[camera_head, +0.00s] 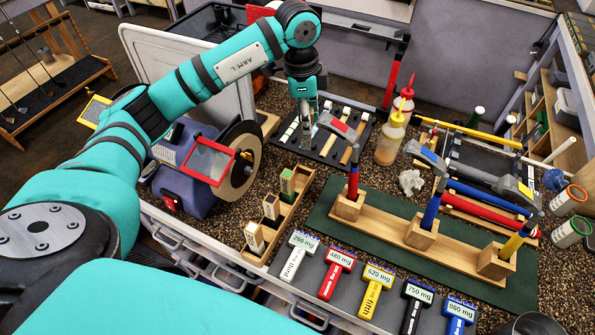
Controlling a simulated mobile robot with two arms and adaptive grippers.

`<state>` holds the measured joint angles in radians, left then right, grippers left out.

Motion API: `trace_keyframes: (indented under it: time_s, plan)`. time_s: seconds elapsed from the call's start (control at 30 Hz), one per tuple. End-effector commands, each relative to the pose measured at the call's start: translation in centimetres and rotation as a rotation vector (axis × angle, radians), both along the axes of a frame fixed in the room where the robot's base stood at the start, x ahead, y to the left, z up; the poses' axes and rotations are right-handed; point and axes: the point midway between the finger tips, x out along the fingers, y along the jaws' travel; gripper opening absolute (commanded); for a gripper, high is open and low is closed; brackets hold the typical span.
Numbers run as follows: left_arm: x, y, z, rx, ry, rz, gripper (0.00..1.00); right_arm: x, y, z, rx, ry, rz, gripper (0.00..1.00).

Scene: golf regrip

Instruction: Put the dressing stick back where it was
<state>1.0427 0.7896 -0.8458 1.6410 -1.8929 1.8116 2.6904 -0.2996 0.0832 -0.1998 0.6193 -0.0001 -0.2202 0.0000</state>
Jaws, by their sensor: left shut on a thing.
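My left gripper (305,106) points down over the back of the bench, above the left end of a black tool tray (321,152). It is shut on a slim pale grey stick (309,132), which I take for the dressing stick. The stick hangs down below the fingers, and its lower end is hard to tell from the tray behind it. The tray holds several light wooden-handled pieces lying side by side. A blue bench grinder (184,178) with a big tan wheel (238,165) stands to the left. My right gripper is not seen.
A wooden box (270,243) with upright blocks stands in front of the gripper. Hammers stand in a wooden rack (395,230) on a green mat (340,238).

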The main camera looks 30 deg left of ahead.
Motion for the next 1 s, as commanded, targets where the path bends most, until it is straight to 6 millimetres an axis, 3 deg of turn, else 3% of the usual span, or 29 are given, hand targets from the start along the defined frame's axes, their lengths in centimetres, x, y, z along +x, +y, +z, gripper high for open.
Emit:
trace_keyframes:
  time_s: [0.1, 0.3, 0.5, 1.0]
  plan:
    - [-1.3, -0.7, -0.1, -0.010, 0.002, -0.004, 0.00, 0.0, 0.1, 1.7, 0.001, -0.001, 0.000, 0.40]
    - [-2.3, -1.3, -2.1, -0.018, 0.003, -0.003, 0.00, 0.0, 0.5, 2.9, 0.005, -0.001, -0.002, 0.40]
    - [-2.2, -1.3, -5.8, -0.019, 0.002, -0.004, 0.00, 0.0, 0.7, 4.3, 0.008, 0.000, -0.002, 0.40]
    - [-2.1, -1.3, -11.0, -0.019, -0.003, -0.005, 0.00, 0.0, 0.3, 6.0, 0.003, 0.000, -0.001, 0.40]
